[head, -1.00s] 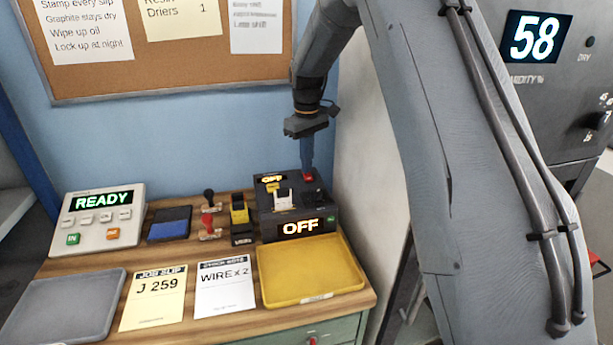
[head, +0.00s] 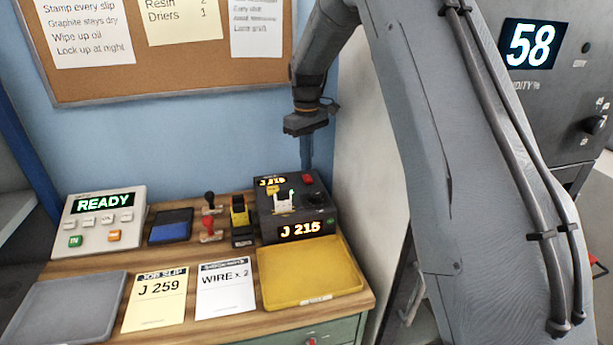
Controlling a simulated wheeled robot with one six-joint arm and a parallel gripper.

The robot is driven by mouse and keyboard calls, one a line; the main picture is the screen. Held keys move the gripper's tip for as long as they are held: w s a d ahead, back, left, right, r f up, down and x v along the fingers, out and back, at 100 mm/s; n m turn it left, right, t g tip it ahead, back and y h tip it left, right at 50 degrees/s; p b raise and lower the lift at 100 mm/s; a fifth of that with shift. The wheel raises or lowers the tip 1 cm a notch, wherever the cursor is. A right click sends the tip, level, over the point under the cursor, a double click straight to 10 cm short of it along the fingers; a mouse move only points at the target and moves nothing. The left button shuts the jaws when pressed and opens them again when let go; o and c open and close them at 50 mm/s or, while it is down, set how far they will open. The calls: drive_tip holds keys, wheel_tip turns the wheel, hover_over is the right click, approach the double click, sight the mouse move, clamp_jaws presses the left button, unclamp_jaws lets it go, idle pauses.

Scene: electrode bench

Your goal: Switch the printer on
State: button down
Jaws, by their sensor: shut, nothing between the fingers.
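The printer (head: 264,221) is a dark box at the back right of the bench. Its front display (head: 300,229) is lit and reads "J 215", and a smaller lit display (head: 271,182) sits on its top. A red switch (head: 308,179) shows on the top at the back. A dark round knob is on the top at the right. My gripper (head: 306,168) is shut and empty, pointing down at the printer's back edge beside the red switch.
A yellow tray (head: 310,298) lies in front of the printer. A terminal (head: 98,236) reading "READY", a blue ink pad (head: 170,226) and stamps stand to the left. A job slip (head: 155,301), a wire note (head: 225,287) and a grey tray (head: 30,315) lie at the front.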

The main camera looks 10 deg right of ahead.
sight(307, 175)
wheel_tip(307, 175, up, 5)
drive_tip(key=shift+f+p, duration=0.1)
drive_tip(key=shift+p, duration=1.1)
drive_tip(key=s+f+m+b, duration=0.2)
drive_tip(key=s+f, duration=0.1)
drive_tip(key=s, duration=0.7)
drive_tip(key=s+f+m+t+b, duration=0.1)
drive_tip(key=s+f, duration=0.3)
drive_tip(key=s, duration=0.7)
drive_tip(key=s+f+m+b, duration=0.3)
drive_tip(key=s, duration=0.8)
drive_tip(key=shift+a+f, duration=0.15)
drive_tip(key=shift+f, duration=0.05)
